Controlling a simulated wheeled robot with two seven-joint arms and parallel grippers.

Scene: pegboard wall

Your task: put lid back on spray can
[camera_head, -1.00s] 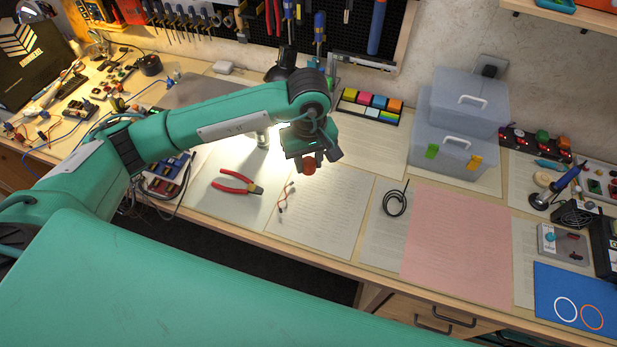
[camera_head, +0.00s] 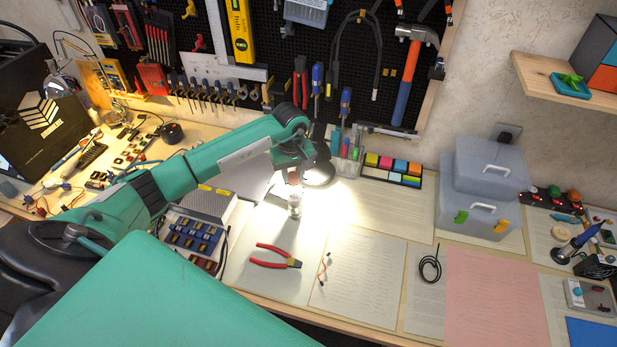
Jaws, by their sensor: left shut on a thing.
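The spray can (camera_head: 295,207) is a small pale silvery cylinder standing upright on the lit paper near the middle of the bench. My left gripper (camera_head: 293,172) is right above it and points down. The gripper and forearm hide part of the lid. My right gripper is not in view.
Red pliers (camera_head: 275,257) lie in front of the can. A blue-bin organiser (camera_head: 192,237) stands to its left. A tool cup (camera_head: 346,148) and sticky notes (camera_head: 393,169) are behind. Papers at front right are mostly clear.

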